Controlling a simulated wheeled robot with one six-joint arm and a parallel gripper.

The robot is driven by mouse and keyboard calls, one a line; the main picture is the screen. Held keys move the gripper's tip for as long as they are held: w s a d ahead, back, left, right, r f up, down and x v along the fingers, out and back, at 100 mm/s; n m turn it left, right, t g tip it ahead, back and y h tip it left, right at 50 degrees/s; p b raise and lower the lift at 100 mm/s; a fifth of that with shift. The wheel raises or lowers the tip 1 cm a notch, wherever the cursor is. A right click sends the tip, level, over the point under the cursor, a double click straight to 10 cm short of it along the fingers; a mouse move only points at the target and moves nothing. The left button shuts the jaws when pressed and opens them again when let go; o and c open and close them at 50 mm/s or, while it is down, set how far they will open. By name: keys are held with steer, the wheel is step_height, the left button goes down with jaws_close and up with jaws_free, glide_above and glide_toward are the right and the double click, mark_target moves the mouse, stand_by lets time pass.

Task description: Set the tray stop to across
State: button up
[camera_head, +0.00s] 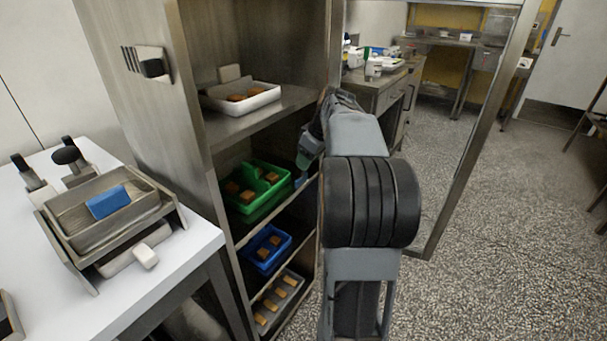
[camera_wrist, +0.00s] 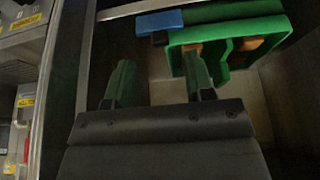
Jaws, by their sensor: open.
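In the head view, my gripper (camera_head: 305,152) is at the cabinet opening, just above the level of the green tray (camera_head: 232,205). My arm hides part of the opening there.
The cabinet holds a white tray (camera_head: 266,95) above, and a blue tray (camera_head: 252,262) and a grey tray (camera_head: 264,322) below. An open door (camera_head: 470,150) stands right of my arm. A white table (camera_head: 200,245) with a metal device is at left. The floor at right is clear.

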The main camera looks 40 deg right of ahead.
mark_target(301, 177)
steer(key=shift+b+x, duration=0.55)
steer(key=shift+x, duration=1.95)
steer(key=shift+c, duration=0.5)
jaws_close()
